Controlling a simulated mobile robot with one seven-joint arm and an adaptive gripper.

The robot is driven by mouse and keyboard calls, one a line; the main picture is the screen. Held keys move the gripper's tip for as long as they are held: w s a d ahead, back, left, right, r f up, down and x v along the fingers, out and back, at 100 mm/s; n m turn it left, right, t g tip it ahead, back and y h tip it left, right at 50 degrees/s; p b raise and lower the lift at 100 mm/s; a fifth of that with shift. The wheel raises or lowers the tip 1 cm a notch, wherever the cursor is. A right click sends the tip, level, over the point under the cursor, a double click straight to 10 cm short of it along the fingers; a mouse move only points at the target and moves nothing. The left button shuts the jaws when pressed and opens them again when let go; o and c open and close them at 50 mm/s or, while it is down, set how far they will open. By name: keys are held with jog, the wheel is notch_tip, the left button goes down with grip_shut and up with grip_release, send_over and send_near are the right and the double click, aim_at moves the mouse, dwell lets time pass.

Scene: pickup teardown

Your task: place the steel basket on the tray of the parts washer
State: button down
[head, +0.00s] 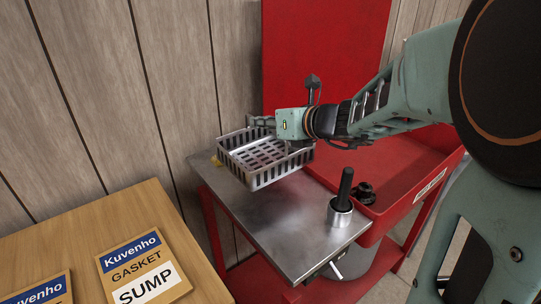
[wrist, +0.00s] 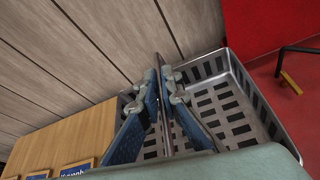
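The steel basket (head: 265,160), a slotted open-top box, is at the back of the flat steel tray (head: 285,222) on the left of the red parts washer (head: 397,172). I cannot tell whether its bottom touches the tray. In the wrist view, my gripper (wrist: 161,75) has its two blue-padded fingers closed on a thin upright metal part of the basket (wrist: 238,112). In the head view my gripper (head: 270,122) reaches the basket from the right, its fingertips partly hidden.
A steel cup with a black-handled tool (head: 342,203) stands at the tray's right front. A dark part (head: 365,192) lies in the red basin. A wooden bench (head: 110,225) with Kuvenho gasket boxes (head: 143,265) is at left. The tray's front middle is clear.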

aim_at(263, 157)
notch_tip(263, 157, down, 8)
jog(key=shift+f+b, duration=0.1)
jog(key=shift+b, duration=1)
jog(key=c, duration=2.6)
grip_release()
jog(key=shift+f, duration=0.15)
jog(key=o, duration=0.4)
jog(key=shift+o, duration=0.2)
jog(key=shift+r, duration=0.25)
jog(key=shift+s+d+r, duration=0.15)
jog(key=shift+d, duration=0.05)
jog(key=p+v, duration=0.2)
jog(key=v, duration=0.9)
jog(key=shift+s, duration=0.2)
